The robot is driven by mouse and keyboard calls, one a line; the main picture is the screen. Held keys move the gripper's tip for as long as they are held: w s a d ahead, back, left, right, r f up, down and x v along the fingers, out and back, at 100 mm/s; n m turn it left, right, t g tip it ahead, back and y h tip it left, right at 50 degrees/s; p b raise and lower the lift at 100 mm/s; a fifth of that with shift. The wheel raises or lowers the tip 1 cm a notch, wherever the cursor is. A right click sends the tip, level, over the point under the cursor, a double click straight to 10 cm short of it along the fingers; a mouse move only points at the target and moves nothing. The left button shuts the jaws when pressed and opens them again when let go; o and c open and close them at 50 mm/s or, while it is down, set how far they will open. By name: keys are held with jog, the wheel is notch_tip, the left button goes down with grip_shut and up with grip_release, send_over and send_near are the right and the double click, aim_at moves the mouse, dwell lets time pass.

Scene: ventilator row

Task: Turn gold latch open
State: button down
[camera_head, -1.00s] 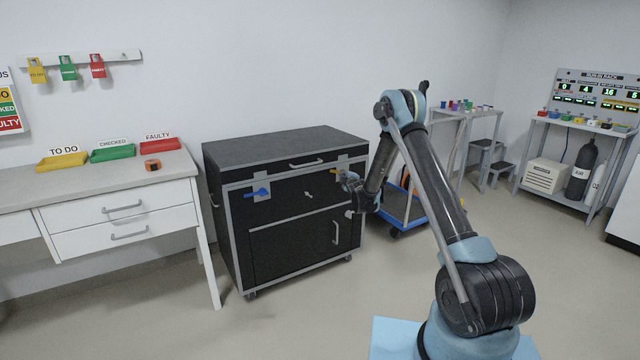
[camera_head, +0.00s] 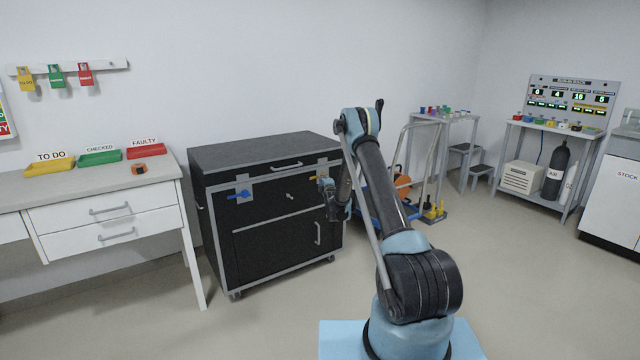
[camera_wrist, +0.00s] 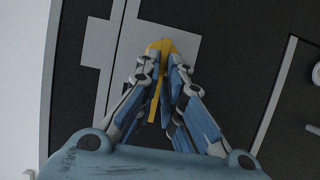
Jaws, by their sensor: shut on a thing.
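The gold latch (camera_wrist: 163,47) sits on a grey plate on the dark cabinet front and shows between my fingertips in the wrist view. In the head view only a small yellow part of the latch (camera_head: 313,178) shows at the cabinet's upper right; my gripper hides the rest. My gripper (camera_wrist: 160,67) is shut on the latch, one finger on each side of its lever. It also shows in the head view (camera_head: 322,184), at the cabinet front. The black cabinet (camera_head: 270,248) has grey edging, and its lid looks closed.
A blue latch (camera_head: 238,195) sits on the cabinet's upper left. A white bench (camera_head: 85,190) with coloured trays stands to the left. A blue trolley (camera_head: 375,222) stands behind my arm. The floor in front of the cabinet is clear.

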jog(key=shift+w+a, duration=0.15)
jog(key=c, duration=1.7)
grip_release()
jog(key=shift+f, duration=0.15)
jog(key=s, duration=0.4)
jog(key=s+d, duration=0.1)
jog(key=s, duration=0.2)
jog(key=s+d, duration=0.1)
jog(key=s, duration=0.3)
jog(key=shift+s+d, duration=0.25)
jog(key=shift+s, duration=0.1)
